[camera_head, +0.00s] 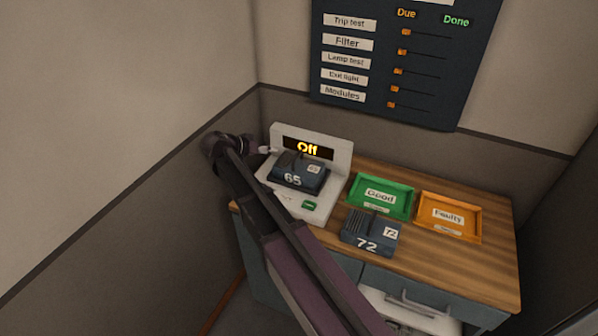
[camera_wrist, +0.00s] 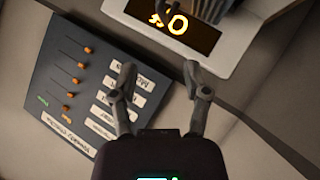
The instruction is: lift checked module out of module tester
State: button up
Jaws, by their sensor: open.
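My gripper (camera_head: 268,150) is at the tester's left side, close to the module's back left, partly hidden by my arm. In the wrist view my gripper (camera_wrist: 160,70) is open with nothing between its fingers. The tester's display (camera_wrist: 172,24) shows upside down there, and part of a dark finned module (camera_wrist: 240,6) is cut off at the top edge.
Module 72 (camera_head: 370,233) lies on the wooden top in front of the green Good tray (camera_head: 407,213) and orange Faulty tray (camera_head: 450,235). Both trays look empty. A wall board (camera_head: 450,75) has sliders, all at the Due side. Walls stand close behind and left.

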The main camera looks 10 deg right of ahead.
jog(key=b, duration=0.4)
send_near(298, 154)
jog(key=x, duration=0.4)
jog(key=shift+s+f, duration=0.1)
jog(key=shift+f, duration=0.05)
jog(key=shift+d+f, duration=0.1)
jog(key=shift+d, duration=0.35)
jog(key=shift+f, duration=0.1)
jog(key=w+d+f+b, duration=0.1)
jog(key=d+f+b, duration=0.1)
jog(key=b, duration=0.1)
jog(key=shift+w+d+f, duration=0.1)
jog(key=shift+w+f, duration=0.1)
jog(key=shift+b+x, duration=0.3)
jog(key=shift+x, duration=0.55)
jog(key=shift+r, duration=0.1)
